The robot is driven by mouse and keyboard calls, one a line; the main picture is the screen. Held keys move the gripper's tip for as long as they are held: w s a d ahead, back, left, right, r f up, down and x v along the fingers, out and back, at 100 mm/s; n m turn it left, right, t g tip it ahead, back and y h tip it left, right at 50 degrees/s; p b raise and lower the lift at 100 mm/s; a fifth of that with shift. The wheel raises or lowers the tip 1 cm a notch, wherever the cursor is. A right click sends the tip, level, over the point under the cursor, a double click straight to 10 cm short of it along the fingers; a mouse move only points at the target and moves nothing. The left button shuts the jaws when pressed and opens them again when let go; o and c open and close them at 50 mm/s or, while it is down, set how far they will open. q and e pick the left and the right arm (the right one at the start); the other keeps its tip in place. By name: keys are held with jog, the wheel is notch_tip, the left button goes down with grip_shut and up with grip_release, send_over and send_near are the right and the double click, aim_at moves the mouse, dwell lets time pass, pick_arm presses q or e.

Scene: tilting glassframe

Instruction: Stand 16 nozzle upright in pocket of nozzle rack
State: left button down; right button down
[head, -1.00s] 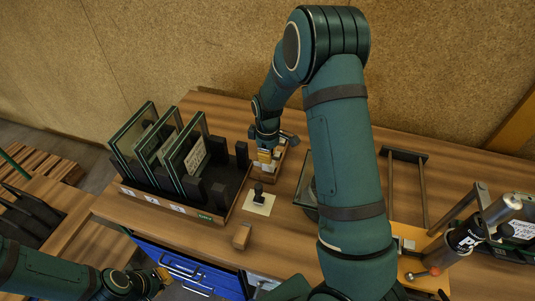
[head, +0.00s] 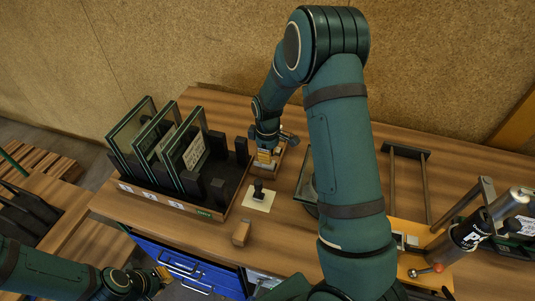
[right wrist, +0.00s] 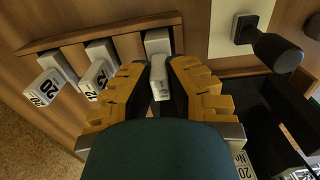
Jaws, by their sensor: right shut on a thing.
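The wooden nozzle rack (right wrist: 120,27) lies across the top of the right wrist view. Two white nozzles, marked 20 (right wrist: 45,88) and 12 (right wrist: 97,78), stand in it side by side. My right gripper (right wrist: 159,82) is shut on a third white nozzle (right wrist: 158,44) in line with them, at the rack's right-hand pocket. Its number is not readable, and the fingers hide whether it is fully seated. In the head view my right gripper (head: 265,158) is over the rack (head: 279,158), which it partly hides. My left gripper (head: 162,274) is low at the left, its jaws too small to judge.
A black-handled tool (head: 258,190) stands on a white plate close to the rack. A holder with framed glass panes (head: 186,150) is to the left. A small wooden block (head: 241,232) lies near the front edge.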

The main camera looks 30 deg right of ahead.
jog(key=shift+f+b, duration=0.3)
jog(key=shift+f, duration=0.1)
jog(key=c, duration=1)
grip_release()
notch_tip(320, 180, up, 12)
jog(key=shift+r, duration=0.1)
